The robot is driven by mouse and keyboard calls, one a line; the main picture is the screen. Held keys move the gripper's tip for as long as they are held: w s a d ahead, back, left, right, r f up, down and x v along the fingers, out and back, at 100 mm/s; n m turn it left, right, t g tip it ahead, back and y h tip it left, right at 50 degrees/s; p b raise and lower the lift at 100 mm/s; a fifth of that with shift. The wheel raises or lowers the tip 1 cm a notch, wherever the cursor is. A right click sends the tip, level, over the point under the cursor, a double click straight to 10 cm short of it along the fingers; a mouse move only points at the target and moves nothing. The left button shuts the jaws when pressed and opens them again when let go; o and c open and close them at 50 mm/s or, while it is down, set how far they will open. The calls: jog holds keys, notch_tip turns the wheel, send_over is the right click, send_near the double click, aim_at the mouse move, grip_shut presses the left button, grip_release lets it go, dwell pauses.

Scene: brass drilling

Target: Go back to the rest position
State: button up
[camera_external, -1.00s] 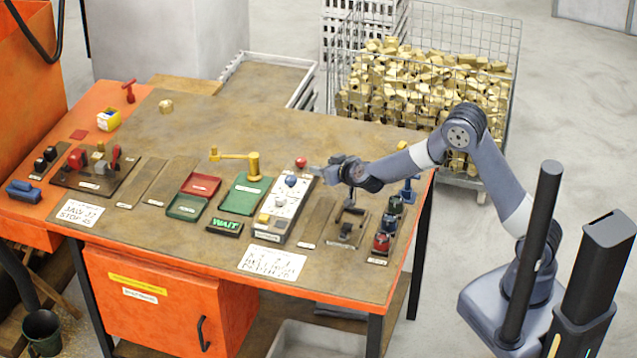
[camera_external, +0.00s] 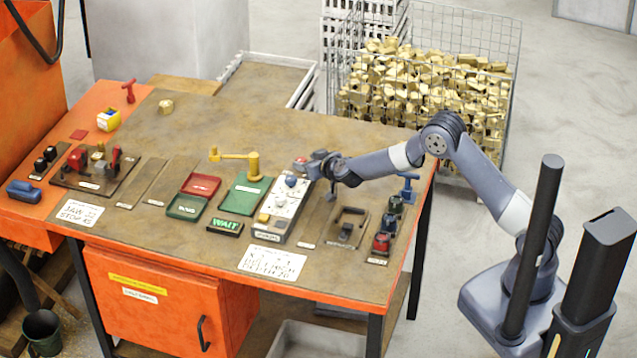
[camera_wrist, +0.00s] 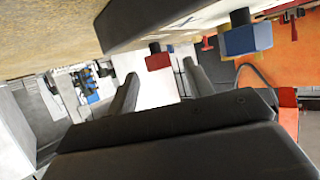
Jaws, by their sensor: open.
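My gripper (camera_external: 312,166) is at the far end of the control box (camera_external: 283,212) on the workbench, right by its red button (camera_external: 300,161). In the wrist view my gripper (camera_wrist: 160,82) has its two dark fingers apart with nothing held between them. The red button (camera_wrist: 159,60) shows beyond the fingers, in the gap between them. I cannot tell whether a finger touches it. The box's blue knob (camera_external: 291,181) is in front of the gripper, and shows to the right in the wrist view (camera_wrist: 245,38).
A yellow-handled lever (camera_external: 252,165), green and red trays (camera_external: 187,206) and a lit WAIT sign (camera_external: 224,227) are left of the box. A black clamp (camera_external: 347,228) and several knobs (camera_external: 383,240) are to the right. A wire cage (camera_external: 515,70) of brass pieces stands behind.

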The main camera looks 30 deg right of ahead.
jog(key=shift+x, duration=1.05)
jog(key=shift+s, duration=0.1)
jog(key=b+v, duration=0.2)
jog(key=v, duration=0.9)
jog(key=p+x, duration=0.2)
jog(key=x, duration=0.9)
jog(key=shift+f+b, duration=0.3)
jog(key=shift+b, duration=0.25)
jog(key=shift+r+n+y+b, duration=0.1)
jog(key=shift+n+y+b, duration=0.25)
jog(key=shift+b, duration=0.5)
jog(key=n+y+b, duration=0.1)
jog(key=b, duration=0.4)
jog(key=shift+d+y, duration=0.15)
jog(key=shift+y, duration=0.1)
jog(key=n+g+y+b, duration=0.1)
jog(key=b, duration=0.3)
jog(key=shift+d+n, duration=0.15)
jog(key=shift+n, duration=0.1)
